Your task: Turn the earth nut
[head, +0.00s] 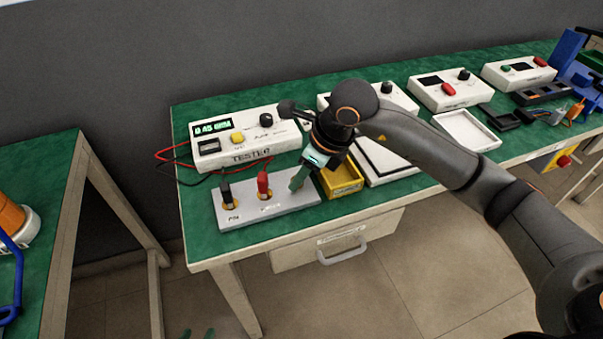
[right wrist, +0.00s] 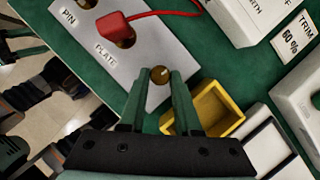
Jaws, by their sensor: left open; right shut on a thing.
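The earth nut (right wrist: 160,75) is a small round brass nut at the end of the grey terminal block (head: 240,210). It shows in the right wrist view between my right fingertips; in the head view my gripper hides it. My right gripper (head: 297,183) reaches down over the block's right end. It is shut on the nut, with its green fingers (right wrist: 158,88) on either side. Only the green fingertips of my left gripper (head: 198,333) show at the bottom edge of the head view, apart and empty, well away from the block.
A black plug (head: 226,194) and a red plug (head: 263,184) stand in the block's other terminals. The white tester (head: 250,142), with a lit display, stands behind with leads at its left. A yellow bin (head: 344,180) is close to my right gripper's right. White instruments line the green bench.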

